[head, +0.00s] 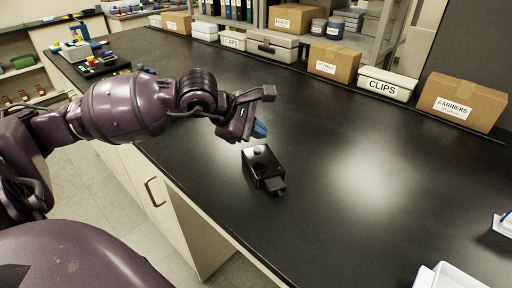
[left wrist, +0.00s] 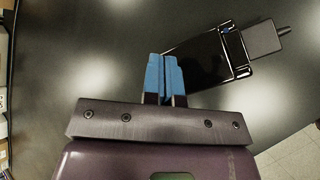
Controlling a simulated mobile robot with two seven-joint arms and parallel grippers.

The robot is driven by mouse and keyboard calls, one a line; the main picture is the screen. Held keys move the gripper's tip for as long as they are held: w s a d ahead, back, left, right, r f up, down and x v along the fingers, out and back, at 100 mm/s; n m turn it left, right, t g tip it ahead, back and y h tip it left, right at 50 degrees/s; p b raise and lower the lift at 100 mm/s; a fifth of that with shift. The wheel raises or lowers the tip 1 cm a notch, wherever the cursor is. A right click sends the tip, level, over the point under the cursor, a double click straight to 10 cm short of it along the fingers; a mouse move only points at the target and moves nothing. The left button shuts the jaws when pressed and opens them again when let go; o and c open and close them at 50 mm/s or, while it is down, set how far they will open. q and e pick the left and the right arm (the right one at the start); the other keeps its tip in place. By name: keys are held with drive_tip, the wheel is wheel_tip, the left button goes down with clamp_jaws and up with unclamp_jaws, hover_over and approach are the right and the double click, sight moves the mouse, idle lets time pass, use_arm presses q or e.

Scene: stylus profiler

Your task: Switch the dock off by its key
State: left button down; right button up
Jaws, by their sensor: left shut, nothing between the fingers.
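The dock (head: 260,166) is a small glossy black box on the dark bench, near the front edge. A dark block-shaped piece (head: 274,186) sticks out at its near end. In the left wrist view the dock (left wrist: 203,62) lies just right of my fingers, with a blue mark by its end and the plug-like block (left wrist: 262,40) beyond. I cannot tell which part is the key. My left gripper (head: 261,129) has blue fingers, shut and empty, above and just behind the dock; it also shows in the left wrist view (left wrist: 164,62). My right gripper is not in view.
Cardboard boxes, including a CARRIERS box (head: 462,102), and a white CLIPS bin (head: 386,84) line the back of the bench. A white tray (head: 450,277) stands at the front right. The bench between is clear.

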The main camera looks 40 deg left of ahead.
sight(257, 150)
use_arm(q)
drive_tip(key=shift+r+p, duration=0.55)
drive_tip(key=shift+r, duration=1.2)
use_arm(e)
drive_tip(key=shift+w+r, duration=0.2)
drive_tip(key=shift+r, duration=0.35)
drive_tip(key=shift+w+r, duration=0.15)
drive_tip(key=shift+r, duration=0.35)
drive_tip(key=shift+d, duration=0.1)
